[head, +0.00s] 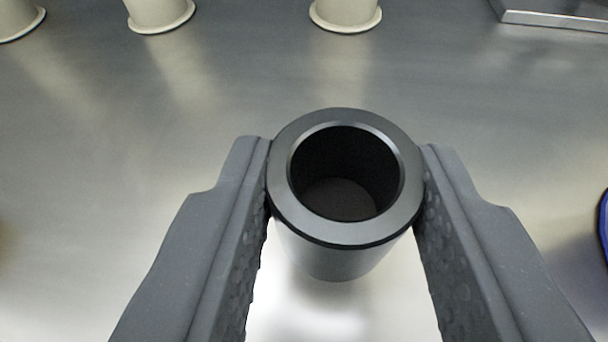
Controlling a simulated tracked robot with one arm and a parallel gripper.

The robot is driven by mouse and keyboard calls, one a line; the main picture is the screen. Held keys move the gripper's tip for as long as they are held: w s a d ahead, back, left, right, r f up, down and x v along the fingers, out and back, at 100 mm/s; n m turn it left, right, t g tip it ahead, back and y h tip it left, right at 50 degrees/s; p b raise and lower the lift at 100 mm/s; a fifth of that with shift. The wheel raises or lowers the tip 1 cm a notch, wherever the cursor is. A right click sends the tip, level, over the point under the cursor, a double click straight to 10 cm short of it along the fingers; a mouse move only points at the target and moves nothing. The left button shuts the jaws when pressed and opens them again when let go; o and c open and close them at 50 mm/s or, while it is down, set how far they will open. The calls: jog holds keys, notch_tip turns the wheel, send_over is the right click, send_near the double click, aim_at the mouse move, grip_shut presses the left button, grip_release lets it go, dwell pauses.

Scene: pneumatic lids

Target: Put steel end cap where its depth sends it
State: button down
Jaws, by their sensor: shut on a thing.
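The steel end cap (345,234) is a grey cylinder with a thick rim and a deep, dark hollow that faces up toward the camera. My gripper (346,185) is shut on it, with one dark textured finger against each side of the rim. The cap looks roughly upright, and a dim floor shows inside the hollow. Its underside is hidden, so I cannot tell whether it touches the surface below.
Three cream flanged cylinders (346,12) stand along the far edge, cut off by the frame. A metal tray (555,18) shows at the top right. A blue object (603,225) is at the right edge. The brushed metal surface (230,90) between is clear.

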aim_at(335, 274)
jog(key=shift+f+b, duration=0.85)
jog(key=shift+f, duration=1.05)
jog(key=shift+r, duration=0.1)
jog(key=c, duration=0.9)
grip_release()
jog(key=shift+c, duration=0.2)
jog(key=shift+r, duration=0.1)
jog(key=p+v, duration=0.1)
jog(key=v, duration=1.1)
jog(key=shift+p, duration=0.35)
